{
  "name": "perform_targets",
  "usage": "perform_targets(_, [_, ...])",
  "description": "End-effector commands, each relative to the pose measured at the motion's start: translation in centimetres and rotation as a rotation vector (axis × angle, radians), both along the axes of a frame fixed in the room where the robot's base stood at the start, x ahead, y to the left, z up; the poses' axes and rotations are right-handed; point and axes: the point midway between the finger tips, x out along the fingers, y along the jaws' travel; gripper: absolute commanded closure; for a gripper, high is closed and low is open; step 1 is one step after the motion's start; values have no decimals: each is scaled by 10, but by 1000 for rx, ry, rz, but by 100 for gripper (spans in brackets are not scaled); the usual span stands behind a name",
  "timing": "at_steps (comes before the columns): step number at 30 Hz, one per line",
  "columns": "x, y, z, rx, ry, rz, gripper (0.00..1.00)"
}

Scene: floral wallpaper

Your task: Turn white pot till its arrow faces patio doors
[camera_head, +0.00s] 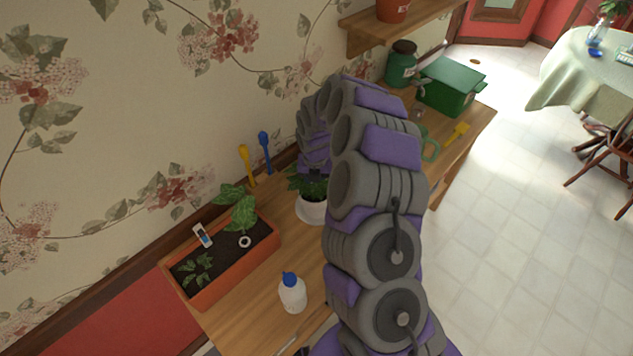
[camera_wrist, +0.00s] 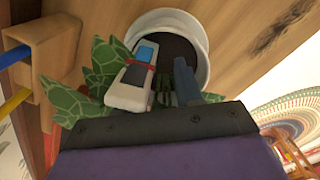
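The white pot (camera_head: 312,210) stands on the wooden bench with a leafy green plant in it, partly hidden by my arm. In the wrist view the pot's white rim (camera_wrist: 205,62) and dark soil show at the top, with patterned green leaves (camera_wrist: 75,100) at left. No arrow on the pot can be made out. My gripper (camera_head: 314,176) is just above the plant. In the wrist view one dark finger (camera_wrist: 187,82) reaches over the pot. A white device with a blue screen and red band (camera_wrist: 133,82) is beside it; whether it is held is unclear.
An orange planter (camera_head: 225,270) and a blue-capped white bottle (camera_head: 292,293) stand left of my arm. Yellow (camera_head: 247,165) and blue (camera_head: 266,152) tools are by the wall. A green box (camera_head: 451,85) and green jar (camera_head: 402,64) stand at the bench's far end, below a shelf (camera_head: 400,27).

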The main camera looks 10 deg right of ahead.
Motion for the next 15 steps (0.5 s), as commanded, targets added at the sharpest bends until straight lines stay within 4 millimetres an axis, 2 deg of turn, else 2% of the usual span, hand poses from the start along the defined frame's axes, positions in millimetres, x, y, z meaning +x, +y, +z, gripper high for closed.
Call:
perform_targets(1, [-12,1,-17,-1,39,2,59])
perform_targets(6, [-10,1,-19,-2,40,1,43])
perform_targets(15, [-9,1,-17,-1,41,1,42])
